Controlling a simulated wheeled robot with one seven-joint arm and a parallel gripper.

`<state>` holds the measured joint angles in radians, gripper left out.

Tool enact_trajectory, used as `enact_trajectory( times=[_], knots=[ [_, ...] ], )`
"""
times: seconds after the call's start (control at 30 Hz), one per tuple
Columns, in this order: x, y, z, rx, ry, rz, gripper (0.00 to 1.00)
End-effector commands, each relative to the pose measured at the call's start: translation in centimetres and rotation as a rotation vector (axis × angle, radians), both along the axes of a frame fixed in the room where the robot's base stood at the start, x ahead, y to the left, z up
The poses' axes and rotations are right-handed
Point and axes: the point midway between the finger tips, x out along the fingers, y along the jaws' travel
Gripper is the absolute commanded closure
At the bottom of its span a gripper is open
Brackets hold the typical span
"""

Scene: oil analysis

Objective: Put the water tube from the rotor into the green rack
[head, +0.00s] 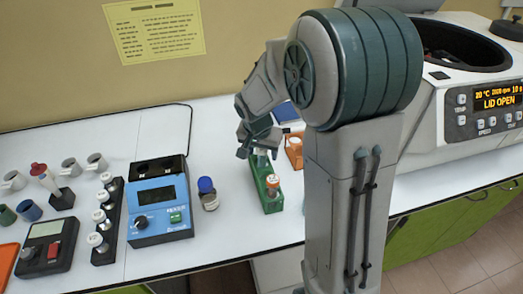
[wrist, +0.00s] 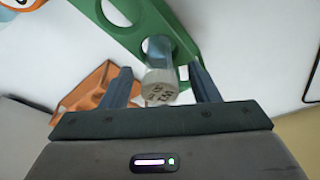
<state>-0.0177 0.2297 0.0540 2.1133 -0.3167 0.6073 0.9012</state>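The green rack (head: 257,173) stands on the bench in the middle of the head view, and its holes show in the wrist view (wrist: 146,20). A clear, bluish tube with a pale printed cap (wrist: 160,84) stands at a hole of this rack; its lower end is hidden. I take it for the water tube; its cap shows small in the head view (head: 261,157). My gripper (head: 257,152) is over that end of the rack. In the wrist view its fingers (wrist: 161,88) are open on both sides of the tube, with visible gaps.
An orange-capped tube (head: 272,181) stands at the rack's near end. An orange rack (head: 294,151) is close on the right. A capped bottle (head: 208,194) and blue mixer (head: 160,204) stand left. The centrifuge (head: 470,100) at right has its lid open; its rotor is mostly hidden.

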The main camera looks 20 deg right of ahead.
Motion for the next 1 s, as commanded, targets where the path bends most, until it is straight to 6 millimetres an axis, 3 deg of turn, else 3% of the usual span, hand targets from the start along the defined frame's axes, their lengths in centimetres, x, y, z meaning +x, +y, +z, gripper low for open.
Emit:
enact_trajectory(
  times=[0.23,0.37,0.8,1.0],
  knots=[
    [0.0,0.0,0.2,-0.001,-0.001,0.000,0.45],
    [-0.3,0.2,1.5,0.000,-0.004,-0.001,0.45],
    [-2.4,1.7,10.6,0.001,-0.005,0.001,0.45],
    [-2.9,2.0,12.8,0.000,-0.001,0.000,0.45]
  ],
)
